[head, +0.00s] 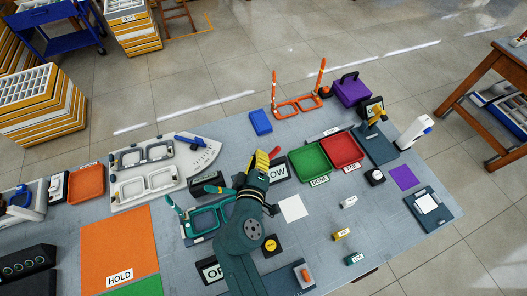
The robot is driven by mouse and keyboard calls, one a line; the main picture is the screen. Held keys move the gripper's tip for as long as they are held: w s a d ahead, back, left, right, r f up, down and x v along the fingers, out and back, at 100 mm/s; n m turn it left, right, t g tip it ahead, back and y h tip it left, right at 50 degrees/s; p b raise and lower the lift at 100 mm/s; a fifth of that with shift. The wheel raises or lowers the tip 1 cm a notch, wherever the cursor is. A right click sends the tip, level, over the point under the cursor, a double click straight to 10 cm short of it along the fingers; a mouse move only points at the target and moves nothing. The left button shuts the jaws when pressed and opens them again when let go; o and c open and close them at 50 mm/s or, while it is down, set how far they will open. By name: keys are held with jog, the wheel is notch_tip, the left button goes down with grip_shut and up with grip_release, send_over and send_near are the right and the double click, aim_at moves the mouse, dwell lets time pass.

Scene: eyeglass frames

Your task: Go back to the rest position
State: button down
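My teal arm reaches up from the bottom middle over the table. My gripper (266,161), with yellow parts at its end, is above the middle of the table, left of the green tray. The view is too small to tell whether its fingers are open or shut, and I see no glasses frame in it. An orange glasses frame (298,104) stands at the back edge with its temples pointing up. A teal glasses frame (207,219) lies left of my arm, partly hidden by it.
Green (309,161) and red (342,150) trays lie right of my gripper. A white board (160,171) with pale frame outlines lies left. An orange mat (118,243) marked HOLD is front left. A purple case (351,89) stands behind. The right front is fairly clear between small blocks.

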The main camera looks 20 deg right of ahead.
jog(key=v, duration=0.9)
jog(key=shift+d+p, duration=0.3)
jog(key=shift+p, duration=0.1)
jog(key=shift+s, duration=0.1)
